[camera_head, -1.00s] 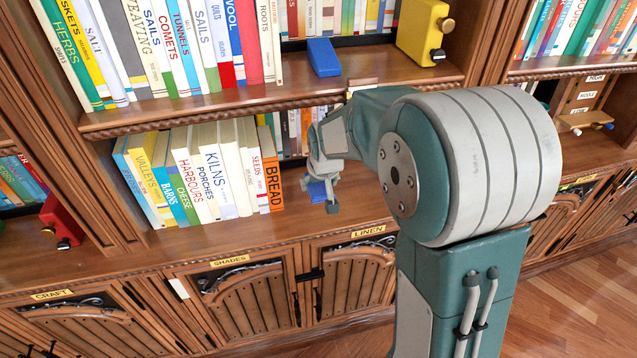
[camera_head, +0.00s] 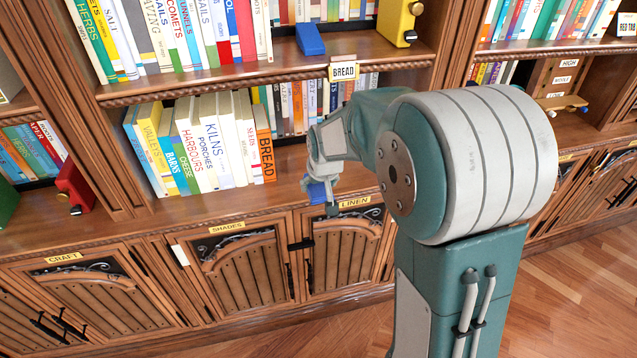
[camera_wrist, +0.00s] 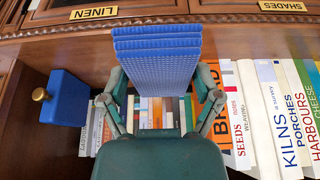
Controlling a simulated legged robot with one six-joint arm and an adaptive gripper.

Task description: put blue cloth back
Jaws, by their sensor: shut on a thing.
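The blue cloth (camera_wrist: 157,58) is a folded, textured blue stack in the wrist view, between the fingers of my gripper (camera_wrist: 158,82). My gripper is shut on it. In the head view, a small part of the blue cloth (camera_head: 317,193) shows at my gripper (camera_head: 321,196). It appears in front of the lower shelf, near the LINEN label (camera_head: 355,202); the exact gap to the shelf edge is unclear. My arm hides part of the shelf behind it.
A row of books ending at BREAD (camera_head: 265,155) stands left of my gripper. A blue block with a brass knob (camera_wrist: 68,100) is on the lower shelf in the wrist view. The cabinet doors below are closed.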

